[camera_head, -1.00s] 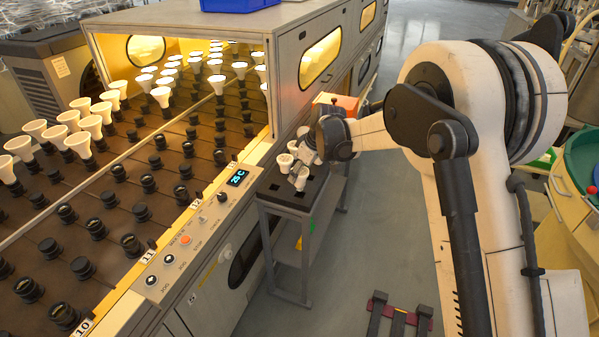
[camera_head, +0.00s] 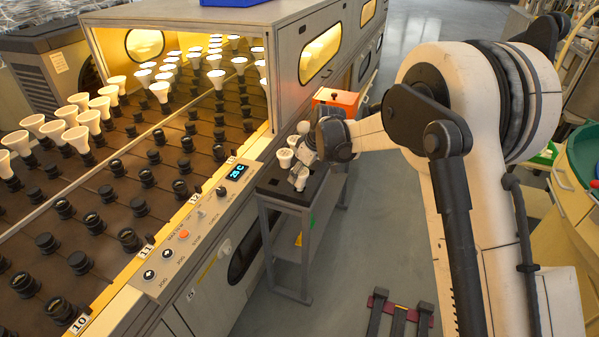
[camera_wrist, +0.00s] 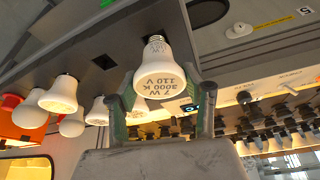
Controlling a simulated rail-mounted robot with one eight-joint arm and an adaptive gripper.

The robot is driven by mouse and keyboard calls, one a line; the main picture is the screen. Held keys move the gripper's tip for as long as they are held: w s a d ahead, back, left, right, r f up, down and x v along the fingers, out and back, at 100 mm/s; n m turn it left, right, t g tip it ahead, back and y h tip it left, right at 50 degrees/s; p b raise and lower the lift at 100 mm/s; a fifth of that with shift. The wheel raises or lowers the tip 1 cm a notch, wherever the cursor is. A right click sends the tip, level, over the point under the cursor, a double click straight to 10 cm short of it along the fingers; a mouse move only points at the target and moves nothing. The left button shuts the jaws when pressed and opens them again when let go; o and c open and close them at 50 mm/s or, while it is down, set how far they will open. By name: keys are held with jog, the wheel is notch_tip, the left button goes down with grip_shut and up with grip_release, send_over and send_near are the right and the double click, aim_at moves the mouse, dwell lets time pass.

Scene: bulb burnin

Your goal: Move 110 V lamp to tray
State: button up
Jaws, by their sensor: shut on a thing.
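The 110 V lamp (camera_wrist: 160,75) is a white bulb with printed text reading 7 W, 3000 K, 110 V. My gripper (camera_wrist: 162,92) is shut on its white body, one finger on each side. The lamp's metal screw base points at the dark tray (camera_wrist: 100,30), close to its surface; I cannot tell whether they touch. In the head view my gripper (camera_head: 301,166) is over the tray (camera_head: 277,187), which tops a narrow grey stand beside the oven. Several other white lamps, one of them this lamp (camera_wrist: 60,94), stand in the tray.
An orange box (camera_head: 336,99) stands behind the tray. The control panel (camera_head: 205,220) and the oven (camera_head: 315,30) line the left side, with a belt of black sockets and white lamps (camera_head: 78,137) beyond.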

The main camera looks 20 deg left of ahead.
jog(key=shift+f+b, duration=0.45)
jog(key=shift+f, duration=0.35)
jog(key=o, duration=1.2)
jog(key=shift+o, duration=0.2)
jog(key=shift+r, duration=0.1)
jog(key=v, duration=1.2)
